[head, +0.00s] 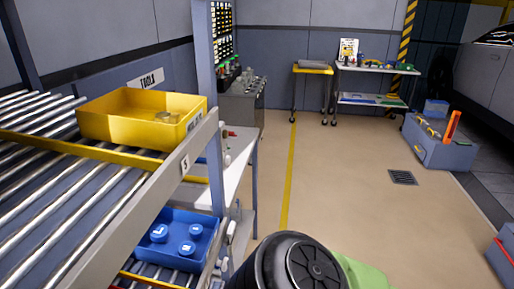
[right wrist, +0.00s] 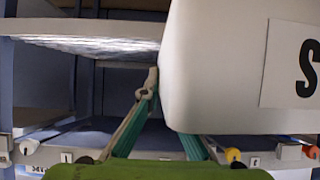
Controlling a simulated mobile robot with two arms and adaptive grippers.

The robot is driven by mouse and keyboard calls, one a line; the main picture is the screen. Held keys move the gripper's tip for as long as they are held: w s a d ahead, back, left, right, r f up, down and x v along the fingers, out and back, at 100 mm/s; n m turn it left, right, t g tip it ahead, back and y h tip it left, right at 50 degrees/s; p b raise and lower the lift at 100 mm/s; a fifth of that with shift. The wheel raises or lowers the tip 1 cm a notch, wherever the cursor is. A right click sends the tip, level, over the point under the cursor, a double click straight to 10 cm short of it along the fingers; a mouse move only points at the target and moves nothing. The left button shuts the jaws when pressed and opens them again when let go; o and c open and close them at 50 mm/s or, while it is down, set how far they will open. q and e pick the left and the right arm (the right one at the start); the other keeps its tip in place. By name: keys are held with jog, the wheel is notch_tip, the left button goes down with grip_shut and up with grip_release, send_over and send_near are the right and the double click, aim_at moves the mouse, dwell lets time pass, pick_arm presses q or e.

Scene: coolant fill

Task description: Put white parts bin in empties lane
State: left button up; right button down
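A large white body (right wrist: 215,70) with a rounded edge and a label showing a black "S" fills the upper right of the right wrist view. It may be the white parts bin; only part of it shows. My right gripper (right wrist: 155,95) has green fingers at the bottom centre. One finger reaches up beside the white body's left edge. The other goes behind its lower edge, so its tip is hidden and I cannot tell whether it grips. My left gripper is not in view. No lane in view is readable as the empties lane.
A roller rack (head: 95,215) stands at the left. A yellow bin (head: 120,124) sits on its upper level and a blue bin (head: 170,260) with blue-topped items below. A shelf front (right wrist: 55,155) with tags and coloured knobs shows in the wrist view. Floor (head: 340,190) is clear to the right.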

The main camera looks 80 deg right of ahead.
jog(key=shift+w+r, duration=0.15)
jog(key=shift+w, duration=0.05)
jog(key=w+f, duration=0.1)
jog(key=w, duration=0.9)
jog(key=w+f+p, duration=0.1)
jog(key=w, duration=1)
jog(key=w+a+f+p, duration=0.1)
jog(key=w+f, duration=0.1)
jog(key=w, duration=0.8)
jog(key=shift+w, duration=0.35)
jog(key=shift+s+f+b, duration=0.15)
jog(key=shift+f+b, duration=0.35)
jog(key=shift+f, duration=0.2)
jog(key=shift+s+f+b, duration=0.1)
jog(key=shift+f+b, duration=0.45)
jog(key=shift+f, duration=0.1)
jog(key=c, duration=2.2)
grip_release()
